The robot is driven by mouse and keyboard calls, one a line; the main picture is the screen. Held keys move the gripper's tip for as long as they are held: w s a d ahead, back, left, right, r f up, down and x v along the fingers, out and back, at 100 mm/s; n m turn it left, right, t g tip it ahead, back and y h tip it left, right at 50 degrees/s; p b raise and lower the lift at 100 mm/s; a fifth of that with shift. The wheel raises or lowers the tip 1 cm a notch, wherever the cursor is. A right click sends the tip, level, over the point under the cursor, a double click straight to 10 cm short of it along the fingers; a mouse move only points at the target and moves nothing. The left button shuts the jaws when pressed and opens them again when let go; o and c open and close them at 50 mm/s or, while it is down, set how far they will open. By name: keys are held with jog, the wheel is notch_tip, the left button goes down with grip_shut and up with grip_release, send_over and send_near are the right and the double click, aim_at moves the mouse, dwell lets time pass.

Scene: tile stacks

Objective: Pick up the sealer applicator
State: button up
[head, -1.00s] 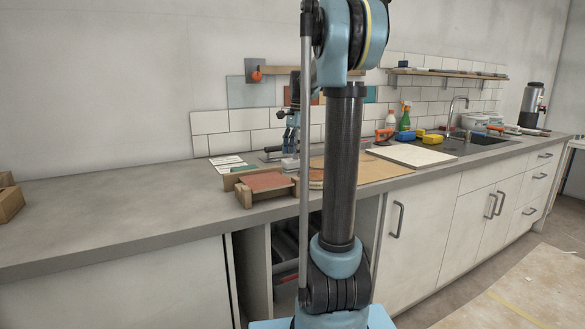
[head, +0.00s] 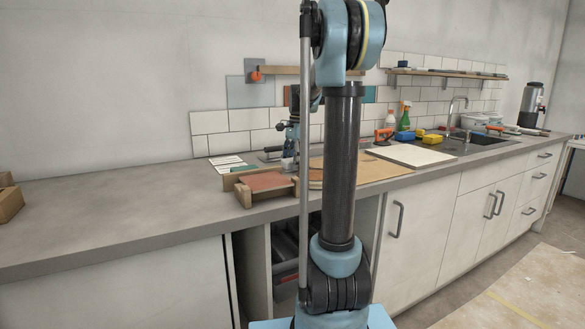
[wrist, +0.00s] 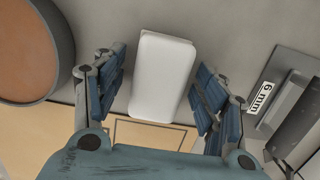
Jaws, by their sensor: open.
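A white block with rounded edges, which I take to be the sealer applicator (wrist: 160,75), lies in the middle of the wrist view. My gripper (wrist: 158,64) is open, with one blue-padded finger on each side of the block and a visible gap on both sides. The fingers do not appear to touch it. In the head view my gripper (head: 288,146) is low over the counter, just behind the wooden tray, and is partly hidden by my arm.
In the wrist view, a round orange-brown disc with a grey rim (wrist: 30,50) is at left and a grey plate marked "6 mm" (wrist: 290,72) at right. In the head view, a wooden tray (head: 243,196) stands in front. The left counter (head: 120,200) is mostly clear.

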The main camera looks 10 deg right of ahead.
jog(key=shift+f, duration=0.15)
jog(key=c, duration=1.1)
notch_tip(320, 180, up, 11)
jog(key=shift+f, duration=0.2)
